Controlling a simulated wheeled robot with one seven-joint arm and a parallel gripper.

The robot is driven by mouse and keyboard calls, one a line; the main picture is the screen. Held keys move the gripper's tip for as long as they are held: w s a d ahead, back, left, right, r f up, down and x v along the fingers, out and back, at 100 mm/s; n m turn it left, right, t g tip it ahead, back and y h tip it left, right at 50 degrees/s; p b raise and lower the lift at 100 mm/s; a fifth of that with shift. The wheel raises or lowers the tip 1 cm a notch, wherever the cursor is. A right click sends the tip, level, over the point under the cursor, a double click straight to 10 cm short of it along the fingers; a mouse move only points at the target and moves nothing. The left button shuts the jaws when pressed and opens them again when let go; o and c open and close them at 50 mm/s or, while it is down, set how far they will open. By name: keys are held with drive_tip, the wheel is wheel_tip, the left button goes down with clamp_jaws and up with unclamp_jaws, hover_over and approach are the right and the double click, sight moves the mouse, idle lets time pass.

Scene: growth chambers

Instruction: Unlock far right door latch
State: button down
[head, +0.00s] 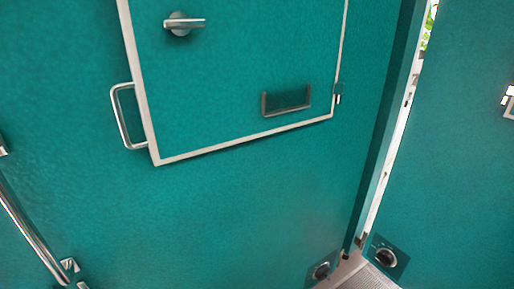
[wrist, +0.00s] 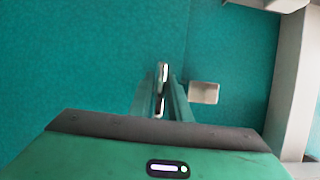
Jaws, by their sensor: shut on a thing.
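My gripper (wrist: 165,92) shows only in the wrist view, with its two green fingers pointing away from the green palm. The fingers are close together on a narrow, shiny metal piece (wrist: 163,72), which looks like a latch lever in front of a teal surface. The fingers hide most of it, so its angle and mount cannot be told. In the head view a teal door panel (head: 235,65) with a pale frame carries a round latch with a silver lever (head: 182,23), lying nearly level. My gripper is not in the head view.
A narrow bright gap (head: 402,120) runs beside the teal door edge at right. Silver handles (head: 122,117) and (head: 30,228) stick out at left. Two round knobs (head: 320,271) and (head: 386,257) sit low. A small white block (wrist: 203,92) is right of my fingers, near a pale post (wrist: 292,85).

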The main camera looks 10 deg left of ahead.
drive_tip(key=c, duration=1.7)
unclamp_jaws()
drive_tip(key=shift+o, duration=0.2)
drive_tip(key=shift+s, duration=0.1)
